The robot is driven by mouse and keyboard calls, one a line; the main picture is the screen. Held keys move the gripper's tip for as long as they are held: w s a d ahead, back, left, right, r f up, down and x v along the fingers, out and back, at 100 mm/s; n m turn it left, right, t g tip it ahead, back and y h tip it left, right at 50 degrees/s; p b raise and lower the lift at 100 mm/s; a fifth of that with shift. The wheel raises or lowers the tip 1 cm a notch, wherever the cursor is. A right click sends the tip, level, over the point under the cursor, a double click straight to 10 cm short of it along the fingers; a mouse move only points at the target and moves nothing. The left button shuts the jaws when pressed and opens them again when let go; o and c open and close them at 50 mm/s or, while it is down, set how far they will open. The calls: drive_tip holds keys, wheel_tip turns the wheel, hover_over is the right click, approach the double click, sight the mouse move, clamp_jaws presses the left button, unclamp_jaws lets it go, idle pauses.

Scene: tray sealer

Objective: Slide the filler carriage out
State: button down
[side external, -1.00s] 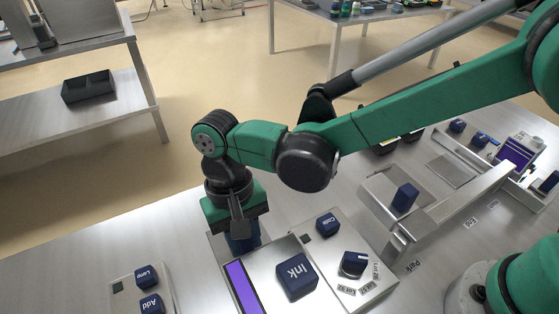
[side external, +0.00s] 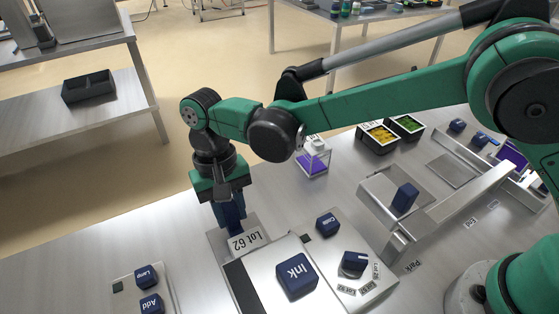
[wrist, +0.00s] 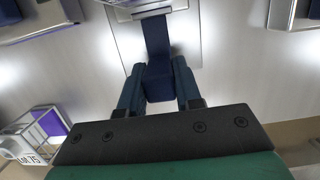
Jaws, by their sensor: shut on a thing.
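My gripper (side external: 228,205) is shut on a blue handle (side external: 232,220) at the back of the ink unit. In the wrist view the handle (wrist: 158,75) sits between the two blue fingers and joins a grey plate. A plate labelled "Lot 62" (side external: 246,241) lies just below the handle, beside a dark slot. The carriage that fits the "Park" and "Fill" labels seems to be the metal tray (side external: 375,190) with a blue block (side external: 404,197), at the right by a long rail; my gripper is apart from it.
The ink unit carries a blue "Ink" block (side external: 296,276) and a dial (side external: 354,262). A clear box with purple contents (side external: 312,163) stands behind the arm. Two filled black trays (side external: 378,138) are farther right. Bare table lies left of the gripper.

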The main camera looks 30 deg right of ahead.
drive_tip(key=shift+w, duration=1.85)
drive_tip(key=c, duration=0.6)
unclamp_jaws()
drive_tip(key=shift+c, duration=0.2)
wheel_tip(320, 180, up, 7)
